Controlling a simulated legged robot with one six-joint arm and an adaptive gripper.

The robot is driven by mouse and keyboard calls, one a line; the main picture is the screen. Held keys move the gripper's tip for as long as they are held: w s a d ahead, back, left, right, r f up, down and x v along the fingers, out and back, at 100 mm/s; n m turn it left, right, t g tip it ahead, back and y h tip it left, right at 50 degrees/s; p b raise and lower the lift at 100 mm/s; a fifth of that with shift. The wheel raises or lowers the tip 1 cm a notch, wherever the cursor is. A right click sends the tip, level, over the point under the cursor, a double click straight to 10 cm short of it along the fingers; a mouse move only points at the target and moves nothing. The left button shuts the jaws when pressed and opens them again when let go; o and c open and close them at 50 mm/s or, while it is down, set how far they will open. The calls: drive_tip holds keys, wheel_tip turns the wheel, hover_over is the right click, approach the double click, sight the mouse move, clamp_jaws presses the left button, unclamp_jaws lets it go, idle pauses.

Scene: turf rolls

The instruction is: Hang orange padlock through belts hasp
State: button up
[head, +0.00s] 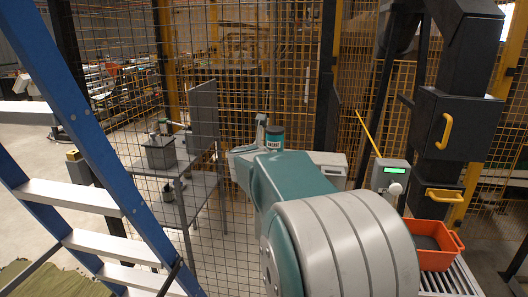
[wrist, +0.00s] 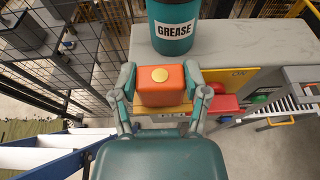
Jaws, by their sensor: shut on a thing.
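In the wrist view my gripper (wrist: 160,78) is shut on the orange padlock (wrist: 148,95), with one grey finger on each side. The padlock is a blocky orange body with a round yellow disc on the face toward the camera. Its shackle is not visible. In the head view my teal and grey arm hides the padlock and most of the gripper. I cannot make out the belt's hasp for certain in either view. A red part (wrist: 227,104) sits on a yellow panel (wrist: 235,82) to the right of the gripper in the wrist view.
A teal grease can (wrist: 175,27) stands on a grey surface just beyond the gripper; it also shows in the head view (head: 274,134). A blue ladder (head: 75,115) is at left. An orange crate (head: 438,258) sits on rollers at right. Mesh fencing (head: 115,60) stands behind.

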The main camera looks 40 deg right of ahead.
drive_tip(key=o, duration=1.3)
drive_tip(key=shift+a, duration=0.1)
drive_tip(key=v, duration=1.1)
drive_tip(key=shift+s+a, duration=0.3)
